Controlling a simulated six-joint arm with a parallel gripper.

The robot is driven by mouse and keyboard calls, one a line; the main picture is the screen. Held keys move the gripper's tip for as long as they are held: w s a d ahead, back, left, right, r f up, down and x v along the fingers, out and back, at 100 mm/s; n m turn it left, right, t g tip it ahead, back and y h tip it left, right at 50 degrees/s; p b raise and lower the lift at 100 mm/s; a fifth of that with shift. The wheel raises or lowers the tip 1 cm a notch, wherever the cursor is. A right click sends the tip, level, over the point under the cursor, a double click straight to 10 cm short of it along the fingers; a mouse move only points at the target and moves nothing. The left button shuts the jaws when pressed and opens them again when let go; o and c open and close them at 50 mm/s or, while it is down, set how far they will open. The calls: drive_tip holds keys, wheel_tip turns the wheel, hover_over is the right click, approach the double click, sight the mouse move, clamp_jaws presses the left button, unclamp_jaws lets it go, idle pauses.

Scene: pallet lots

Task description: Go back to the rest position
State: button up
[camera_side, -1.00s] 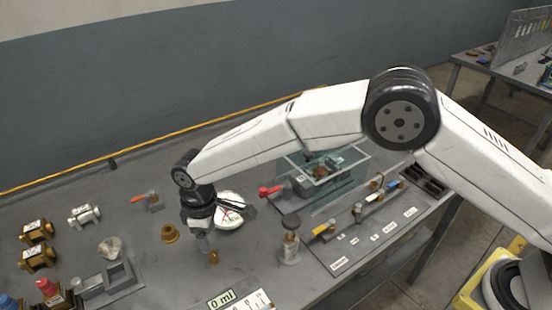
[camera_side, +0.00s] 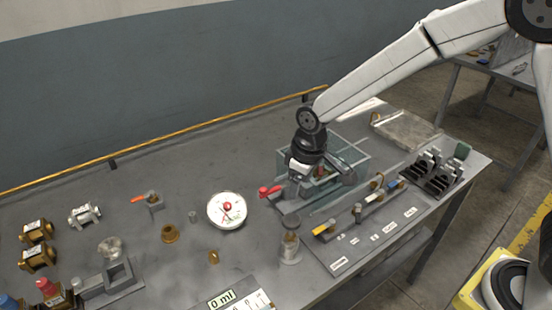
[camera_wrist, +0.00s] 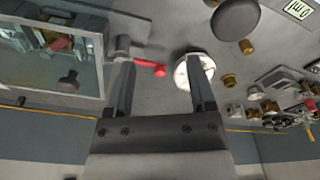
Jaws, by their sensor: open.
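My gripper (camera_wrist: 160,92) is open in the wrist view, with nothing between its two dark fingers. In the side view my gripper (camera_side: 308,176) hangs over the clear-walled tank (camera_side: 352,152) and hides part of it. The tank also shows at the left of the wrist view. A red-handled valve (camera_side: 270,191) stands at the tank's near left side. A white round dial gauge (camera_side: 227,210) lies on the bench left of my gripper.
A small brown piece (camera_side: 213,257) and a brown-capped jar (camera_side: 290,247) stand nearer the front. Brass and silver fittings (camera_side: 84,214) sit at the left. A board of labelled tools (camera_side: 330,245) and dark racks (camera_side: 432,175) lie at the right. The bench (camera_side: 120,185) is clear toward the back left.

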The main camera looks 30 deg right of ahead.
drive_tip(key=s+d+m+t, duration=0.1)
drive_tip(key=s+d+m, duration=0.4)
drive_tip(key=s+d, duration=0.8)
drive_tip(key=shift+s+r, duration=0.4)
drive_tip(key=shift+s, duration=0.3)
drive_tip(key=shift+w+a, duration=0.1)
drive_tip(key=shift+w, duration=0.05)
idle(0.4)
drive_tip(key=w+a+n+g, duration=0.1)
drive_tip(key=w+a+n, duration=0.4)
drive_tip(key=w+a, duration=0.85)
drive_tip(key=w+a+f+n, duration=0.1)
drive_tip(key=a+f+n, duration=0.1)
drive_tip(key=a, duration=0.4)
drive_tip(key=w+a+f+n+g, duration=0.1)
drive_tip(key=w+a+f, duration=0.1)
drive_tip(key=a, duration=0.5)
drive_tip(key=w+a+f+n, duration=0.1)
drive_tip(key=a+f+n, duration=0.1)
drive_tip(key=a, duration=0.4)
drive_tip(key=shift+w+a+f+n, duration=0.3)
drive_tip(key=shift+w+a+f, duration=0.1)
drive_tip(key=shift+f, duration=0.1)
drive_tip(key=shift+s+a+f, duration=0.1)
drive_tip(key=shift+a+f, duration=0.05)
drive_tip(key=shift+a, duration=0.2)
